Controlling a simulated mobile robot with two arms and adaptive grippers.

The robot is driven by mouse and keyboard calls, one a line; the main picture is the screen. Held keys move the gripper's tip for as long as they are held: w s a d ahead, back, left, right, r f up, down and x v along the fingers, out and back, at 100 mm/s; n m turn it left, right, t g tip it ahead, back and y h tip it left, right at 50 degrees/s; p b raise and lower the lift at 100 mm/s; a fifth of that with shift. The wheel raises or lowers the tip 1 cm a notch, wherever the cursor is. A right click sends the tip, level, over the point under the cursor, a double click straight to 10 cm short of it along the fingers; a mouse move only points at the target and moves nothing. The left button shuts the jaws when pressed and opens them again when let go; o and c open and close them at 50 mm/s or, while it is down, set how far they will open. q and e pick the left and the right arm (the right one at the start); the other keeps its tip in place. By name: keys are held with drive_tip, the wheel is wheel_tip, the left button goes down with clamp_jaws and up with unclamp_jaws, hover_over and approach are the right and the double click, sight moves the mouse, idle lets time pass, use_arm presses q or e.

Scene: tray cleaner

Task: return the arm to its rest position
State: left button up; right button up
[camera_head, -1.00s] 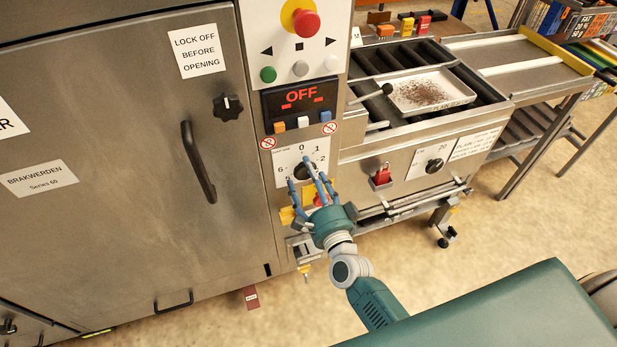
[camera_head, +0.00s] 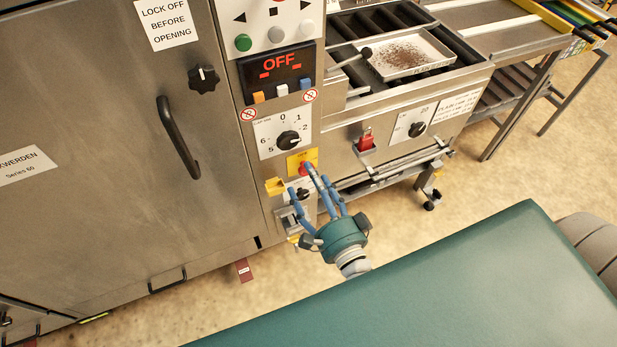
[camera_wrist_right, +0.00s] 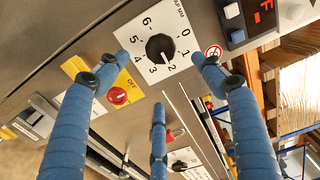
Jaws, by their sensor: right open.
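My right gripper (camera_head: 308,182) is open and empty, with its blue fingers spread. It is in front of the machine's control panel, below the numbered dial (camera_head: 289,140), and its fingertips overlap the yellow plate with a red knob (camera_head: 303,155). In the right wrist view the open fingers (camera_wrist_right: 160,76) frame the dial's black knob (camera_wrist_right: 160,47), with the red knob (camera_wrist_right: 118,97) at left. I see no object between the fingers. Whether a fingertip touches the panel cannot be told. My left gripper is not in view.
The steel machine door (camera_head: 110,120) with its handle fills the left. The display (camera_head: 276,68) reads OFF above the dial. A white tray (camera_head: 440,62) with dark crumbs lies on the conveyor at the upper right. Open floor (camera_head: 500,185) shows at right.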

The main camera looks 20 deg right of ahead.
idle(0.3)
drive_tip(key=s+f+n+g, duration=0.3)
drive_tip(key=s+f+n, duration=0.15)
drive_tip(key=f, duration=0.65)
drive_tip(key=s+f+n+g+y, duration=0.1)
drive_tip(key=s+f+n+g, duration=0.3)
drive_tip(key=f, duration=0.8)
drive_tip(key=s+f+n+g, duration=0.2)
drive_tip(key=s+f+n, duration=0.25)
drive_tip(key=f, duration=0.65)
drive_tip(key=s+d+f+n+g, duration=0.2)
drive_tip(key=s+f, duration=0.2)
drive_tip(key=s, duration=0.4)
drive_tip(key=s+d+f+n+g+h, duration=0.1)
drive_tip(key=s+d+f+n+g, duration=0.1)
drive_tip(key=s+f, duration=0.3)
drive_tip(key=s+d+f+n+g, duration=0.2)
drive_tip(key=s+f+n+g, duration=0.1)
drive_tip(key=s, duration=0.9)
wheel_tip(320, 180, down, 2)
drive_tip(key=shift+f+g+h, duration=0.2)
drive_tip(key=shift+g+h, duration=0.1)
drive_tip(key=shift+g, duration=0.2)
